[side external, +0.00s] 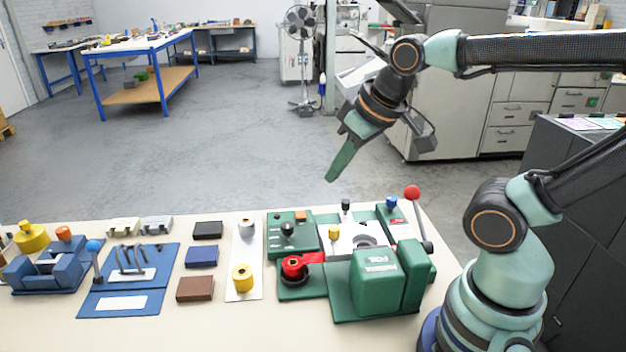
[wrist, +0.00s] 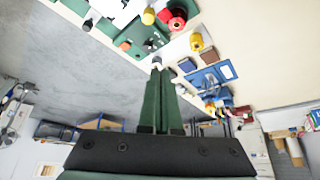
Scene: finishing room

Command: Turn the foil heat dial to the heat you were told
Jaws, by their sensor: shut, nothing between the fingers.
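The green foil machine (side external: 342,303) stands at the right end of the bench. A black knob (side external: 287,229) sits on its green panel (side external: 275,245) at the back left, beside a small orange piece. A red knob (side external: 293,266) with a red arm sits at the front left; it also shows in the wrist view (wrist: 177,20). I cannot tell for sure which knob is the foil heat dial, and no heat marks are readable. My gripper (side external: 330,179) is shut and empty, above and behind the machine, touching nothing. Its fingers also show in the wrist view (wrist: 158,68).
A lever with a red ball (side external: 412,192) rises at the machine's right. To its left are a white strip with a yellow roll (side external: 242,278), several coloured blocks (side external: 201,257), blue mats (side external: 112,304) and a blue fixture (side external: 45,273). The air around my gripper is clear.

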